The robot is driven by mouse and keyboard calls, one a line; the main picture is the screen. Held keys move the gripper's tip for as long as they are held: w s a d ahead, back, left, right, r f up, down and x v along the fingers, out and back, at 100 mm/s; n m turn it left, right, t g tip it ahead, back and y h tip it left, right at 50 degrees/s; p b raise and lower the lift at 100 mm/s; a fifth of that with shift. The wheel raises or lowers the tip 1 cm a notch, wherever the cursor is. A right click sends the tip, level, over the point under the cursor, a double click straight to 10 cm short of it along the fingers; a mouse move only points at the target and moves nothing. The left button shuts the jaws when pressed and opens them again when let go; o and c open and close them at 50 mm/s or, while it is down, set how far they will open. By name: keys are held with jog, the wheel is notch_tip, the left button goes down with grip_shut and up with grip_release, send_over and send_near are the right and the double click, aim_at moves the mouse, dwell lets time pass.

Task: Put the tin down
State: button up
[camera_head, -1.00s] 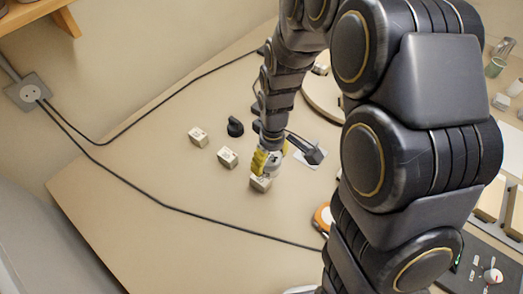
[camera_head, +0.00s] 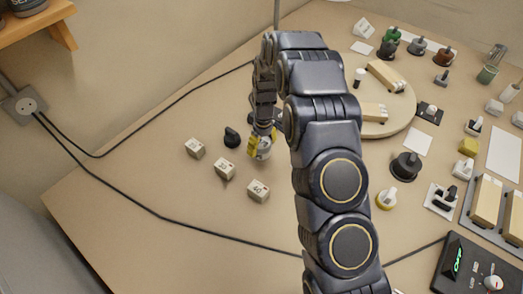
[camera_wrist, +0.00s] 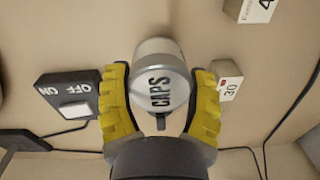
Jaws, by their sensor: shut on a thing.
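In the head view, my gripper (camera_head: 261,144) holds the tin (camera_head: 262,152) to the right of a black knob-like piece (camera_head: 232,138) and behind the nearest numbered block (camera_head: 258,190). I cannot tell whether the tin touches the table. The fingers hide part of its sides.
Two more numbered blocks (camera_head: 195,147) (camera_head: 223,169) lie to the left. An ON/OFF switch (camera_wrist: 72,100) is left of the tin in the wrist view. A round board (camera_head: 390,128) with cream boxes stands right. A cable crosses the front; the front-left table is clear.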

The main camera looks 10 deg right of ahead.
aim_at(261, 152)
jog(key=shift+w+f, duration=0.25)
jog(key=shift+f, duration=1.7)
jog(key=shift+f, duration=0.15)
jog(key=o, duration=1.1)
jog(key=shift+c, duration=0.2)
